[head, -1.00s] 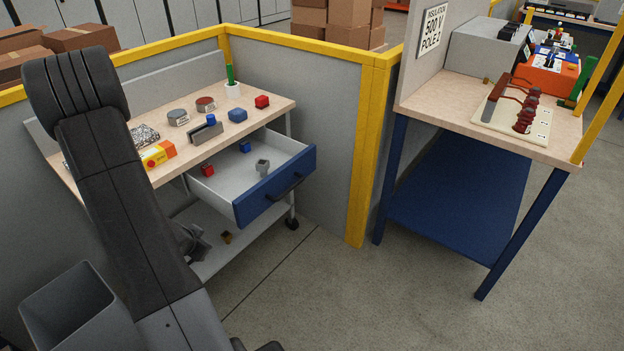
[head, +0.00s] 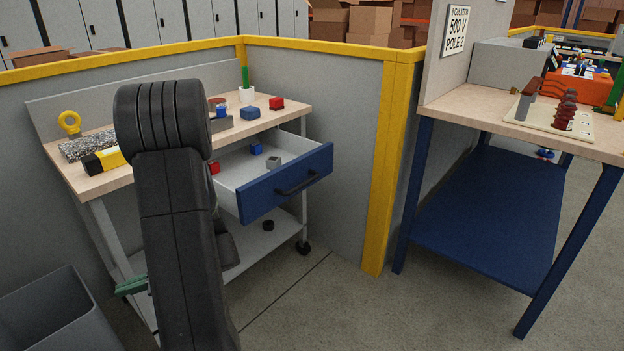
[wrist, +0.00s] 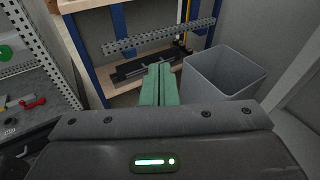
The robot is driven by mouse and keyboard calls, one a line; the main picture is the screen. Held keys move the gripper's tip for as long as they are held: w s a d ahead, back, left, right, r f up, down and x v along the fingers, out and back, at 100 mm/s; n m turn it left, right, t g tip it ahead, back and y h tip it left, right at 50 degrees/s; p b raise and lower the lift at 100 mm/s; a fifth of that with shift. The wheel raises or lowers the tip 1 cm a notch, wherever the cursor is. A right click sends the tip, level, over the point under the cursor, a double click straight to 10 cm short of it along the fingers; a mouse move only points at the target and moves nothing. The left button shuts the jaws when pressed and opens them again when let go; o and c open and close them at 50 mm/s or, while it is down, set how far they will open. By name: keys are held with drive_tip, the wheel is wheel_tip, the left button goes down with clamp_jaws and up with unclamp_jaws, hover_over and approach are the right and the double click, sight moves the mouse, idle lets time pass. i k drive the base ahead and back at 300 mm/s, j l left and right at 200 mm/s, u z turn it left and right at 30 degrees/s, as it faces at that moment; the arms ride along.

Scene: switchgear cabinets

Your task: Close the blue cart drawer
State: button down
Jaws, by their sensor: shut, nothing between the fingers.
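The blue-fronted cart drawer (head: 262,197) is pulled well out of the cart (head: 88,182) in the head view, with a dark handle (head: 297,184) on its front. A red block (head: 214,168), a blue block (head: 256,149) and a grey part (head: 274,162) lie inside it. My gripper shows in the wrist view with its two green fingers (wrist: 160,84) together and nothing between them. In the head view a green fingertip (head: 132,287) shows low at the left of my arm, apart from the drawer. My arm hides part of the cart top and the drawer's left side.
A grey bin (head: 58,310) stands at the lower left and also shows in the wrist view (wrist: 225,72). A yellow-edged partition (head: 385,150) and a blue-shelved table (head: 485,215) stand to the right. The floor before the drawer is clear.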

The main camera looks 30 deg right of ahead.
sight(244, 188)
drive_tip(key=z, duration=1.4)
drive_tip(key=i+j+z, duration=0.1)
drive_tip(key=i+z, duration=0.15)
drive_tip(key=i, duration=0.15)
drive_tip(key=i+j+z, duration=0.5)
drive_tip(key=i, duration=0.25)
drive_tip(key=l, duration=0.1)
